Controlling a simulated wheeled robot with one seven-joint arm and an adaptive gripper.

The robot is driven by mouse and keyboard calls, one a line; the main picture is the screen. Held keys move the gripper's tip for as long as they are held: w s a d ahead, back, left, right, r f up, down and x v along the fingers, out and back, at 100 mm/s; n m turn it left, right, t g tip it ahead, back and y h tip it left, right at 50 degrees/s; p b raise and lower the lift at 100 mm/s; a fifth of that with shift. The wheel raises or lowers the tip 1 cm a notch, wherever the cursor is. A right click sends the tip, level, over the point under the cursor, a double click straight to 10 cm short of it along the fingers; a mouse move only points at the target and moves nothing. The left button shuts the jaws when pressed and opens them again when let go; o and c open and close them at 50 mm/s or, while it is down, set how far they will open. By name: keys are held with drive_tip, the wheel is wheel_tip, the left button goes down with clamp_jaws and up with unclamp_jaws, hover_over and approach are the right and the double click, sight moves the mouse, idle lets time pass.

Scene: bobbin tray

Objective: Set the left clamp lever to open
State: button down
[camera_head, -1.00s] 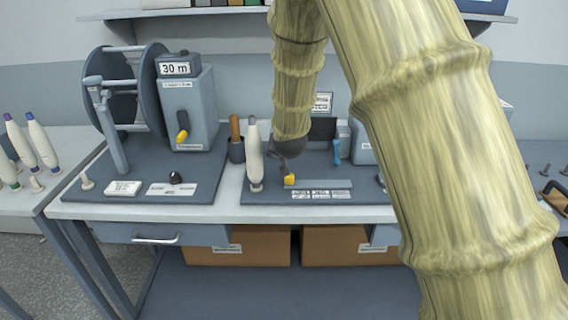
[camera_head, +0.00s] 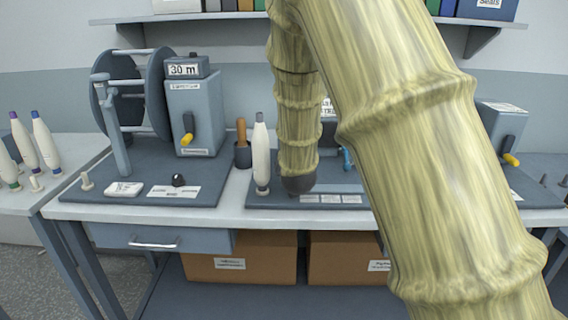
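A dark lever with a yellow tip (camera_head: 187,132) hangs on the front of the grey box marked 30 m, at the left. A similar dark lever with a yellow tip (camera_head: 510,158) shows on the grey box at the far right. I cannot tell which is the clamp lever named. My arm comes down across the middle, and its dark end, my gripper (camera_head: 298,186), is low over the middle mat, just right of a white bobbin (camera_head: 261,152). Its fingers cannot be made out, and what lies behind it is hidden.
A reel stand (camera_head: 122,95) stands at the left of the 30 m box. A dark cup (camera_head: 242,154) with a brown handle stands beside the white bobbin. Several bobbins stand at the far left.

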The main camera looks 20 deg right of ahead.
drive_tip(key=shift+f, duration=0.1)
drive_tip(key=c, duration=1.2)
unclamp_jaws()
drive_tip(key=v, duration=1.2)
